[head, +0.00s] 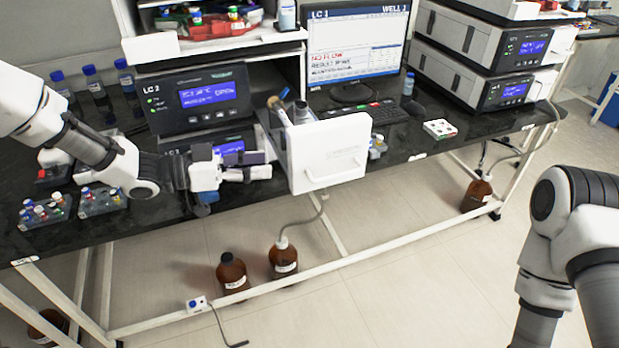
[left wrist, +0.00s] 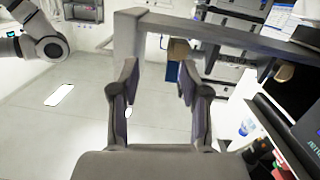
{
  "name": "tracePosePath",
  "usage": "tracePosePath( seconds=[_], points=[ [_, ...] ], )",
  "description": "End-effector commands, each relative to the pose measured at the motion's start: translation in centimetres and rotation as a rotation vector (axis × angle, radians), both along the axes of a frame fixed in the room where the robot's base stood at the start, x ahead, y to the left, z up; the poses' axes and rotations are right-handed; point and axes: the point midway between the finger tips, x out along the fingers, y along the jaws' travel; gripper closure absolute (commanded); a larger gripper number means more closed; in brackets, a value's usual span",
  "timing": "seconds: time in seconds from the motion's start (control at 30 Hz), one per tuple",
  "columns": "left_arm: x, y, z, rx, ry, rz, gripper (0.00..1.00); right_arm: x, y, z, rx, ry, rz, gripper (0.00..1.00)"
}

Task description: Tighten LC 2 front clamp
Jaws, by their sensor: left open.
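The LC 2 stack (head: 200,98) stands on the black bench, left of centre in the head view, with a lit blue display. To its right a white door panel (head: 330,150) with a handle sticks out past the bench's front edge. A tan, tube-like part (head: 279,110) shows behind the panel's top. I cannot make out the front clamp; the panel and my arm cover much of that area. My left gripper (head: 262,166) is open and empty, just left of the panel. Its spread fingers show in the left wrist view (left wrist: 157,85). My right gripper is out of view.
Vial racks (head: 101,201) stand on the bench at left. A monitor (head: 354,45), keyboard (head: 368,112) and white tray (head: 440,128) stand to the right. Brown bottles (head: 232,272) stand on the floor below. In the left wrist view a grey bar (left wrist: 210,32) crosses beyond the fingers.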

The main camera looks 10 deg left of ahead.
Motion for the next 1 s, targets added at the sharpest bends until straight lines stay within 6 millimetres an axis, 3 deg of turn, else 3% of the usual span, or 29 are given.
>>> tracePosePath(
  seconds=[0.03,0.2,0.37,0.7,1.0],
  points=[
    [0.6,1.0,-0.3,-0.019,-0.061,0.021,0.54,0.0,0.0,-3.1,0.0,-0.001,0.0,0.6],
    [1.0,2.4,2.7,-0.057,-0.164,0.053,0.54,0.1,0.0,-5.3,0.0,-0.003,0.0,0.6],
    [1.5,1.7,3.7,-0.055,-0.177,0.05,0.54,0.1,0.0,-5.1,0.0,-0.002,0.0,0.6],
    [4.8,-3.3,3.6,-0.053,-0.174,0.05,0.54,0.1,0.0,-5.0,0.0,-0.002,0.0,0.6],
    [5.4,-4.1,3.7,-0.058,-0.175,0.052,0.54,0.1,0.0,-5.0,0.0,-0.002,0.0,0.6]
  ],
)
